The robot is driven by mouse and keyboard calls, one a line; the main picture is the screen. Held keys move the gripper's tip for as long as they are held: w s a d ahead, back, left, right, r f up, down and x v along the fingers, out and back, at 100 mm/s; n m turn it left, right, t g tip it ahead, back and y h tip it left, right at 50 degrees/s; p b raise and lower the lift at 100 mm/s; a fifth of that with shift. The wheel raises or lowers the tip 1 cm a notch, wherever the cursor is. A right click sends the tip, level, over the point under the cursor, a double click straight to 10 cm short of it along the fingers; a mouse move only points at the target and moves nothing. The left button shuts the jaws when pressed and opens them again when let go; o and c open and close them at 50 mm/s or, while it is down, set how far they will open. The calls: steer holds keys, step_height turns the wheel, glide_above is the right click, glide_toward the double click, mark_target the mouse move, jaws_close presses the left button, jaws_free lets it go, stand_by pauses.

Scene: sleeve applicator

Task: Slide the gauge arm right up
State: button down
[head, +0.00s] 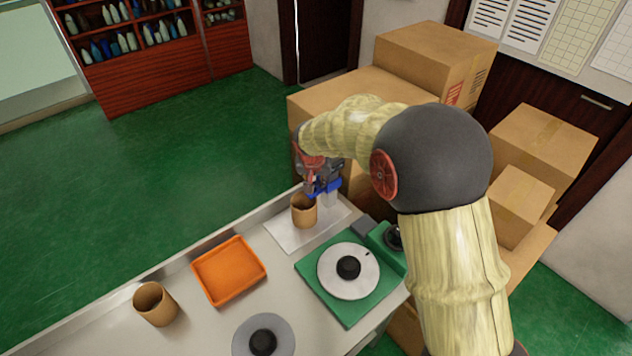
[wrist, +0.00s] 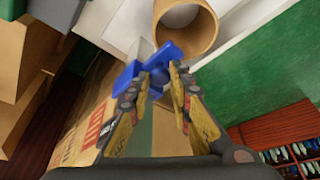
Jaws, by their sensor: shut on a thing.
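The gauge arm looks to be the blue part (head: 326,187) beside a short pale post (head: 330,199) on the far end of the bench. It also shows in the wrist view as a blue block (wrist: 158,52), with the pale post (wrist: 141,50) beside it. My gripper (wrist: 161,76) is shut on the blue part, one finger on each side. In the head view my gripper (head: 315,178) is above and partly covers it. A tan cup-like sleeve (head: 304,214) stands upright just beside the post, open end up; the wrist view shows its rim (wrist: 213,25).
The sleeve stands on a white plate (head: 284,236). An orange tray (head: 229,270), another tan cup (head: 154,306), a green-based turntable (head: 331,305) and a grey disc (head: 244,337) share the bench. Cardboard boxes (head: 437,58) stand close behind my gripper.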

mark_target(316, 185)
stand_by(0.3)
step_height(316, 185, up, 6)
steer(key=p, duration=0.3)
steer(key=shift+r, duration=0.1)
steer(key=c, duration=1.9)
jaws_free()
steer(key=shift+f, duration=0.2)
